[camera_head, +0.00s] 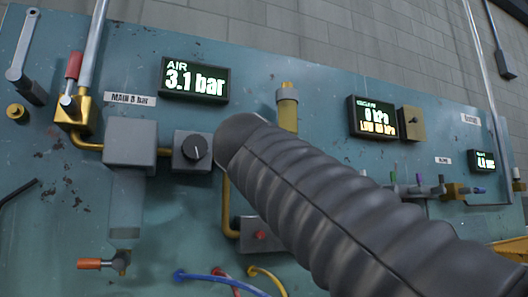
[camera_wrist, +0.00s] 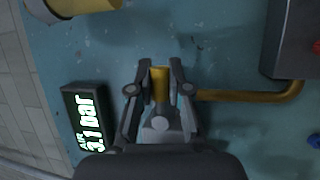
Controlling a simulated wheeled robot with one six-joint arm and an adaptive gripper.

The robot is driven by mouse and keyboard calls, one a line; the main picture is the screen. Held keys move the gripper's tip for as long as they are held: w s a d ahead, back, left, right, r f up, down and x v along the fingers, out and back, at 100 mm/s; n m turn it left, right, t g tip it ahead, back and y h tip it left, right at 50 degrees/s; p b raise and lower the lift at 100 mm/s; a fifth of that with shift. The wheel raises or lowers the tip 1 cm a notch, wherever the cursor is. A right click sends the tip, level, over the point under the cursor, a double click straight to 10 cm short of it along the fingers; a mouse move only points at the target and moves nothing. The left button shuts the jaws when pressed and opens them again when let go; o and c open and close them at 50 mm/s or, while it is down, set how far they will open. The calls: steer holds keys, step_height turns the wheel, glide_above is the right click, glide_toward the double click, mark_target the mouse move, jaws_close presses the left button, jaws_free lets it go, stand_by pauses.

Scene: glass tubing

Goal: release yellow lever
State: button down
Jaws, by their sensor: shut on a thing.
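In the wrist view my gripper (camera_wrist: 161,88) has its two fingers on either side of a yellow piece (camera_wrist: 160,76), which looks like the yellow lever, and is shut on it. A brass pipe (camera_wrist: 235,96) runs from beside the fingers to the right. In the head view my dark ribbed arm covers the gripper and this lever, so neither shows there. How far the lever is turned cannot be told.
The AIR display (camera_head: 194,80) reads 3.1 bar; it also shows in the wrist view (camera_wrist: 88,118). A grey box with a black knob (camera_head: 194,149) sits left of my arm. Coloured hoses (camera_head: 222,280) lie below.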

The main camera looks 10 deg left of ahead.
stand_by(0.4)
steer(key=c, duration=1.1)
jaws_free()
steer(key=v, duration=1.2)
